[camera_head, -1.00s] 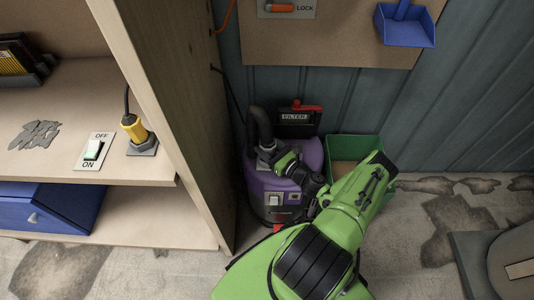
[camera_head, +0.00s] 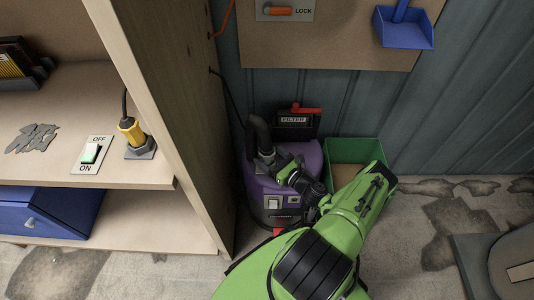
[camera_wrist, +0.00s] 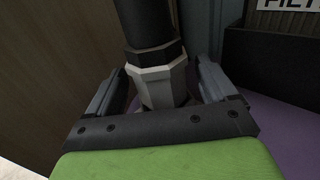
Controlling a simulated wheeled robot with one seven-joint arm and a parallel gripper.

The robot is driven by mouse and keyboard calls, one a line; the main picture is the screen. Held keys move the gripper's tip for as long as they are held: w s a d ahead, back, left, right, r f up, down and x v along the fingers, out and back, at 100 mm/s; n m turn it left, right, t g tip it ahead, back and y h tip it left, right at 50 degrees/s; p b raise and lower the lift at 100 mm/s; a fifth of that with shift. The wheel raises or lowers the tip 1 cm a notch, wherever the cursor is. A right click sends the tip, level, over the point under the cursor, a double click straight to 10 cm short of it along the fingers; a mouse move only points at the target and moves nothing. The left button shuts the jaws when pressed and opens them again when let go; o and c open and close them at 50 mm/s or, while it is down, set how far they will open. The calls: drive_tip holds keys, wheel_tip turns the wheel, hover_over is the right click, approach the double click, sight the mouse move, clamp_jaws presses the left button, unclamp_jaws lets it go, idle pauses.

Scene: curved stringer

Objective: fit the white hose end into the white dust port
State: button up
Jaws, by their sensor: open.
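The black hose (camera_head: 259,130) rises above the purple vacuum (camera_head: 285,196) in the head view. Its pale grey-white end (camera_head: 266,156) is at the top of the vacuum, beside my gripper (camera_head: 272,164). In the wrist view the hose (camera_wrist: 146,20) runs down to a pale faceted collar (camera_wrist: 158,82), the white hose end. My gripper (camera_wrist: 158,90) is open, with one finger on each side of the collar and a gap showing on the right. The collar's lower part is hidden behind my gripper's palm. I cannot make out the white dust port separately.
A wooden shelf unit (camera_head: 180,100) stands close on the left. A black filter box (camera_head: 296,122) with a red handle is behind the vacuum, and a green bin (camera_head: 358,150) is at its right. Open floor (camera_head: 420,240) lies to the right.

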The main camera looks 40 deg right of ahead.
drive_tip(key=s, duration=0.3)
drive_tip(key=s+d+p, duration=0.1)
drive_tip(key=s, duration=0.3)
drive_tip(key=s+p, duration=0.1)
drive_tip(key=s, duration=0.2)
drive_tip(key=shift+s+d+r, duration=0.2)
drive_tip(key=w+a+r+n+g+y, duration=0.1)
drive_tip(key=w+a+r+n+g, duration=0.1)
drive_tip(key=a+r+n+g, duration=0.4)
drive_tip(key=w+a+r+n+g+y, duration=0.1)
drive_tip(key=a+r+n+g, duration=0.25)
drive_tip(key=r+n, duration=0.55)
drive_tip(key=w+a+r+n+g+y, duration=0.1)
drive_tip(key=w+a+r+n+g, duration=0.15)
drive_tip(key=r+n+g, duration=0.5)
drive_tip(key=s+a+r+n+t+h, duration=0.2)
drive_tip(key=s+a+r+n, duration=0.2)
drive_tip(key=s+r+n, duration=0.2)
drive_tip(key=s+a+r+n+t+h, duration=0.2)
drive_tip(key=s+a+r+n, duration=0.3)
drive_tip(key=s+r, duration=0.3)
drive_tip(key=s+n+h, duration=0.1)
drive_tip(key=s, duration=0.2)
drive_tip(key=shift+a+r+t+h, duration=0.25)
drive_tip(key=shift+a+t+h, duration=0.05)
drive_tip(key=shift+t, duration=0.1)
